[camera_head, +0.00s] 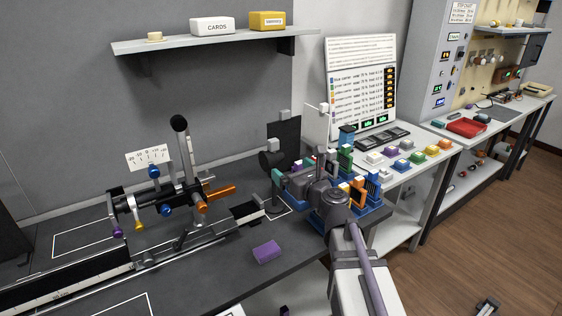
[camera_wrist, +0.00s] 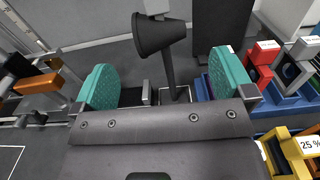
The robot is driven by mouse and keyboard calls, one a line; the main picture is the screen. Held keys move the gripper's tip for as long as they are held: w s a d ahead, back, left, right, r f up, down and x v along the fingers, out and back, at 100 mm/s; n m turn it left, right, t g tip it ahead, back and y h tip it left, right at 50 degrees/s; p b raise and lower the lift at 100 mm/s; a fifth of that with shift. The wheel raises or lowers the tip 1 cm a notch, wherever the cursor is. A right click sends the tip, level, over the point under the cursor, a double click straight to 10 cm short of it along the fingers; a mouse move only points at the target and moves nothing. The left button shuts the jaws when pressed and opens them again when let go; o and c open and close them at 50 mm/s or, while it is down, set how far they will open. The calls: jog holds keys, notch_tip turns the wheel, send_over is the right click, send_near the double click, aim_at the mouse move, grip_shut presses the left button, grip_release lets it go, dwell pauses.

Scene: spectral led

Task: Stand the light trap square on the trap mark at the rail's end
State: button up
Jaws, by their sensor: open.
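The light trap is a black horn on a thin upright post (camera_head: 273,188) with a pale block on top, standing past the rail's end. In the wrist view its horn (camera_wrist: 160,35) is ahead of the gripper, with the post running down between the fingers. The trap mark, a white outline (camera_head: 288,207), is on the bench around the post's foot. The foot is partly hidden, so I cannot tell whether it is square on the mark. My gripper (camera_wrist: 160,85) is open, teal pads wide apart, touching nothing visible. In the head view it (camera_head: 292,178) is just right of the trap.
The rail (camera_head: 150,262) with its optics is at left. A blue rack (camera_head: 372,213) of coloured pieces is close to the gripper's right. A black upright panel (camera_head: 286,135) stands behind the trap. A purple block (camera_head: 267,251) lies on the front bench, with clear space around it.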

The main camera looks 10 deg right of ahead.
jog(key=shift+s+d, duration=0.2)
jog(key=shift+s, duration=0.45)
